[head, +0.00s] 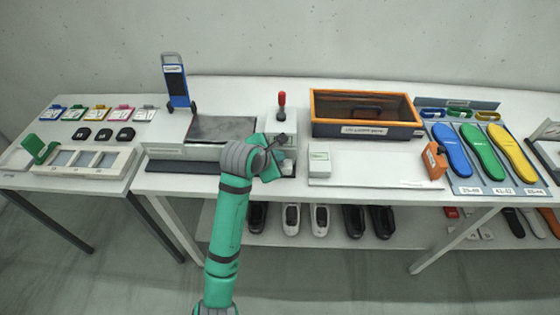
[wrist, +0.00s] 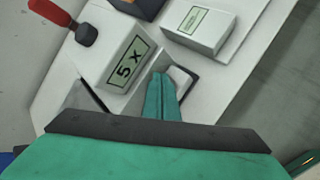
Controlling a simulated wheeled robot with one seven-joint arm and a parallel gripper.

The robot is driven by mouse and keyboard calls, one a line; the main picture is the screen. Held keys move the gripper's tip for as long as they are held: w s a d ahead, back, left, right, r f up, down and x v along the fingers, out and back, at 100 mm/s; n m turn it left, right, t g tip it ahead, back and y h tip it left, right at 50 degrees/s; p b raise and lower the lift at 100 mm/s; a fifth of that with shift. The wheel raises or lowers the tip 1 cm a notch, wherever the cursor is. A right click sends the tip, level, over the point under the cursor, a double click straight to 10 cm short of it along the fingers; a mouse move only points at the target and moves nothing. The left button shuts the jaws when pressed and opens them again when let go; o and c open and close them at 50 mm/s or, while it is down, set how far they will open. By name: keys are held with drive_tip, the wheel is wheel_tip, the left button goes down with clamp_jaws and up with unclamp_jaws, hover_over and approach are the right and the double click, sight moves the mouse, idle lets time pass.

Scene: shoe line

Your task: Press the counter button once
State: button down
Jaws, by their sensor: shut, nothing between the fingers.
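My gripper (wrist: 163,80) is shut and empty, with its green fingers together. In the wrist view its tips are right beside a pale button (wrist: 181,78) in a dark surround and overlap its left part; I cannot tell whether they touch it. The counter's white box (wrist: 113,42) is just left of the tips, and its tilted display (wrist: 126,71) shows marks like "5 x". In the head view my gripper (head: 281,160) is at the right end of the grey-topped machine, and my arm and hand hide most of the counter and button.
A red-handled lever (head: 281,104) stands behind my gripper. A small white labelled box (head: 319,160) is close on the right, on a white board. An orange-rimmed crate (head: 366,130) is behind it. A blue upright stand (head: 176,84) is at the back left.

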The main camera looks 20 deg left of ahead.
drive_tip(key=shift+f, duration=0.35)
idle(0.4)
drive_tip(key=shift+r, duration=0.15)
drive_tip(key=shift+s+a+r, duration=0.1)
drive_tip(key=shift+a+r, duration=0.05)
drive_tip(key=shift+r, duration=0.65)
drive_tip(key=shift+a+r, duration=0.1)
drive_tip(key=shift+r, duration=2.4)
